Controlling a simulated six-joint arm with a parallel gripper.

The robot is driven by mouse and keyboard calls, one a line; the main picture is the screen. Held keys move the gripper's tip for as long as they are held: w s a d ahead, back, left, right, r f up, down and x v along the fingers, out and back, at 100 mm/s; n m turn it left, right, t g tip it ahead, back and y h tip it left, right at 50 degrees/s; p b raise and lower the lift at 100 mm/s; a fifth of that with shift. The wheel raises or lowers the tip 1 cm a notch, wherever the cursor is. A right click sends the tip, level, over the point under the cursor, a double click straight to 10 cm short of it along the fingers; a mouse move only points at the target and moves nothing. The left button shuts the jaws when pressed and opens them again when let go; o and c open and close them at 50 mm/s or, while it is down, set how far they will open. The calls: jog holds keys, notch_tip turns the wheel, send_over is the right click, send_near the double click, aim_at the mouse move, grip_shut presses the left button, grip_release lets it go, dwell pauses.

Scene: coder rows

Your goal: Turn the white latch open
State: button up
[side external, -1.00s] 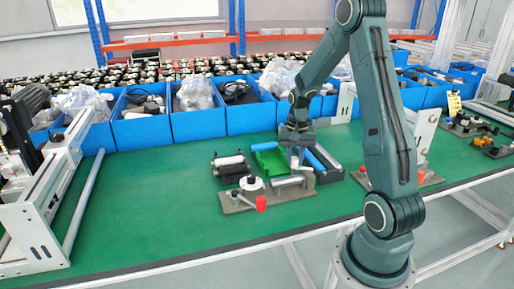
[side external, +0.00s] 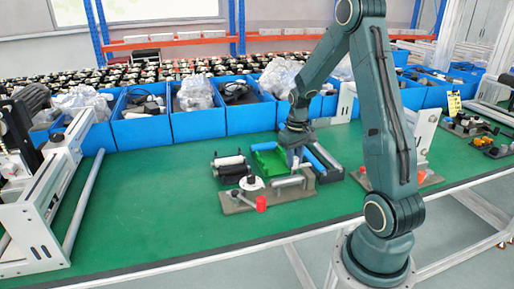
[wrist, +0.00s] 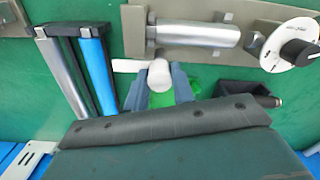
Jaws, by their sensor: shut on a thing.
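The white latch shows in the wrist view as a pale rounded knob (wrist: 159,73) with a short white arm (wrist: 128,66) reaching left from it. My gripper (wrist: 159,86) has one blue-grey finger on each side of the knob and is shut on it. In the side view my gripper (side external: 295,157) points down at the back of the small fixture, beside a green part (side external: 265,158). There the latch is mostly hidden by my gripper.
A metal cylinder (wrist: 195,34) on a grey plate and a white round dial (wrist: 298,45) stand close by. A blue rod (wrist: 96,75) and a grey rod (wrist: 62,80) lie left of my fingers. Blue bins (side external: 197,122) line the table's back; the green table (side external: 145,205) is clear to the left.

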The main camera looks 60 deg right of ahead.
jog(key=o, duration=1)
jog(key=shift+r, duration=0.15)
notch_tip(320, 180, up, 14)
jog(key=shift+f, duration=0.25)
dwell(0.3)
jog(key=s+a+r+n+t, duration=0.1)
jog(key=a+r, duration=0.1)
jog(key=a, duration=0.3)
jog(key=a+r+n+t+h, duration=0.1)
jog(key=a+r, duration=0.1)
jog(key=a, duration=0.3)
jog(key=s+a+r+n, duration=0.1)
jog(key=a+r, duration=0.2)
jog(key=a, duration=0.3)
jog(key=s+a+n+t, duration=0.1)
jog(key=s+a, duration=0.2)
jog(key=s+a+n+t, duration=0.1)
jog(key=s+a, duration=0.1)
jog(key=a, duration=0.2)
jog(key=s+a+t+y, duration=0.1)
jog(key=s+a, duration=0.2)
jog(key=shift+s+a+f+n+t, duration=0.25)
jog(key=shift+s+a+n+t, duration=0.05)
jog(key=shift+s+a+n, duration=0.1)
